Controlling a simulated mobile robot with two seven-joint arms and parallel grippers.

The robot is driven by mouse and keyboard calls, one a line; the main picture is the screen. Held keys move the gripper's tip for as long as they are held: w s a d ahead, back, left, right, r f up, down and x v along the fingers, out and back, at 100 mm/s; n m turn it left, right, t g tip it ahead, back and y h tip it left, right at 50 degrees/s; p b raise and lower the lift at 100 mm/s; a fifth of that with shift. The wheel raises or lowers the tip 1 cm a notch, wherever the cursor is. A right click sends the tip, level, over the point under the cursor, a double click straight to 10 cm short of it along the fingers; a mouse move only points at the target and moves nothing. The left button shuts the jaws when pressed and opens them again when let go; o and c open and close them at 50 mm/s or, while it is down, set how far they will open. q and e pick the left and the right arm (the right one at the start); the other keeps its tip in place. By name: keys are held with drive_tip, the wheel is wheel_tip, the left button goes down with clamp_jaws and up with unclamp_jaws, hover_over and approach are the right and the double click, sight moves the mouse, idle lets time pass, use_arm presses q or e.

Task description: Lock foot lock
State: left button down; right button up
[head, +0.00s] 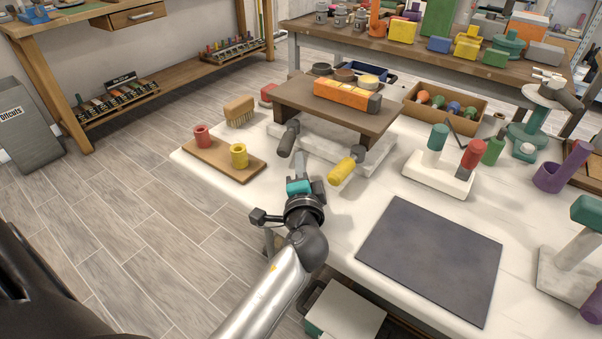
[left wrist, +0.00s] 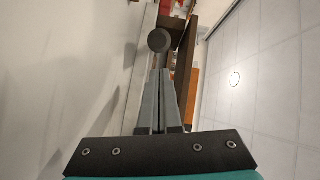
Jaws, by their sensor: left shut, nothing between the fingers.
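No foot lock or rolling rack can be made out in either view. My left gripper (head: 300,166) reaches over the near-left part of the white table, in front of a small brown wooden stand (head: 335,109). Its fingers are shut and empty, and they show together in the left wrist view (left wrist: 161,100). A dark grey handle (head: 289,138) is just beyond the fingers to the left, and a yellow handle (head: 346,166) is to the right. In the left wrist view a dark round knob (left wrist: 159,40) is beyond the fingertips; contact cannot be told. My right gripper is not in view.
A wooden board (head: 215,163) with red and yellow cups lies left of my gripper. A dark flat mat (head: 430,258) lies to the right. A white block with coloured handles (head: 437,178) and a wooden box (head: 445,112) stand farther back.

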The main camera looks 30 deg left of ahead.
sight(283, 151)
use_arm(q)
drive_tip(key=shift+b+x, duration=0.35)
drive_tip(key=shift+x, duration=2.05)
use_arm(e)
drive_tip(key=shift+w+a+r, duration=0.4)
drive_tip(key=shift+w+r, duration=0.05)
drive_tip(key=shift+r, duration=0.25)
use_arm(q)
drive_tip(key=shift+s+a+r, duration=0.1)
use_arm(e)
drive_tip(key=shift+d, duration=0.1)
